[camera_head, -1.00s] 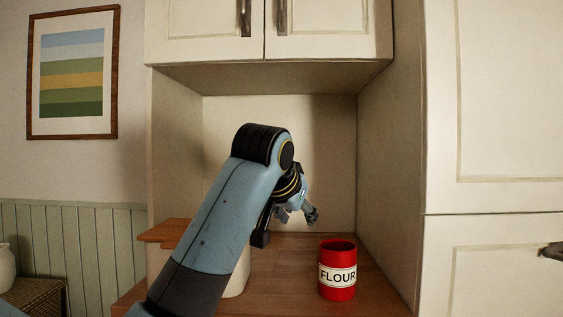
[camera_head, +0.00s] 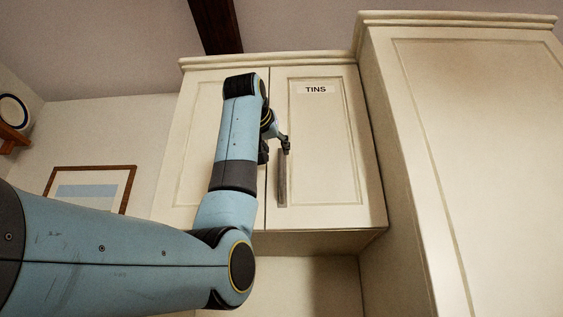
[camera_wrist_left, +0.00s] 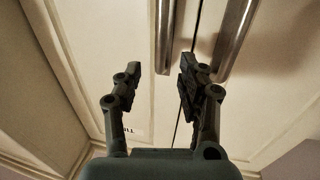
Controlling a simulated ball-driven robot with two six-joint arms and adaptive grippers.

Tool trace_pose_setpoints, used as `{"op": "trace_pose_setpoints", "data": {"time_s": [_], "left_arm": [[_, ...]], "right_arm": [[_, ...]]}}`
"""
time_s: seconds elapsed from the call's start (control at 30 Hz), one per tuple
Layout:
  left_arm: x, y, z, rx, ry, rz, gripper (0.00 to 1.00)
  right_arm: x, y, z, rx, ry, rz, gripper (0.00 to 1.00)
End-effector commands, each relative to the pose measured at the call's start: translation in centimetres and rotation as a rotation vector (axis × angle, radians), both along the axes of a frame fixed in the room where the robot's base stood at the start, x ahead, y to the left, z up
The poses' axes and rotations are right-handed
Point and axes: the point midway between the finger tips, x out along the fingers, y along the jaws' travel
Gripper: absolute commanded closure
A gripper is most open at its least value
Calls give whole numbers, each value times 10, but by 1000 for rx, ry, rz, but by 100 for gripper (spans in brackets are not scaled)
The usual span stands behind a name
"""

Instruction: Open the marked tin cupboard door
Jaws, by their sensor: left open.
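The cream cupboard door labelled TINS (camera_head: 325,140) is shut, the right one of a pair in the head view. Its upright metal bar handle (camera_head: 282,182) is near its left edge. My left gripper (camera_head: 286,146) is at the top end of this handle. In the left wrist view, my left gripper (camera_wrist_left: 160,72) is open and empty. The TINS door's handle (camera_wrist_left: 163,35) shows ahead, between the lines of the two fingers; I cannot tell whether they touch it. The partly hidden label is also in that view. My right gripper is not in view.
The neighbouring door (camera_head: 200,130) is shut, partly covered by my left arm. Its handle (camera_wrist_left: 232,40) shows in the wrist view, close across the seam. A tall cabinet (camera_head: 480,150) stands at the right. A framed picture (camera_head: 92,178) hangs on the left wall.

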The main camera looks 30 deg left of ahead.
Motion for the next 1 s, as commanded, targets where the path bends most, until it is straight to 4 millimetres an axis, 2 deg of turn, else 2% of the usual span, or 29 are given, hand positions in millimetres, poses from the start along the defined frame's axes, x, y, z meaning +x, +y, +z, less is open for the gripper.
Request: {"op": "trace_pose_setpoints", "data": {"time_s": [0.2,0.33,0.5,0.77,1.0], "left_arm": [[42,16,2,0,4,1,60],[60,22,2,-1,3,0,60],[71,26,1,0,0,0,60],[72,27,0,0,0,0,60],[72,26,0,1,0,0,90]], "right_arm": [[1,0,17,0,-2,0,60],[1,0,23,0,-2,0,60],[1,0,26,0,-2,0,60],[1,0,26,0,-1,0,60],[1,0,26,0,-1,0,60]]}}
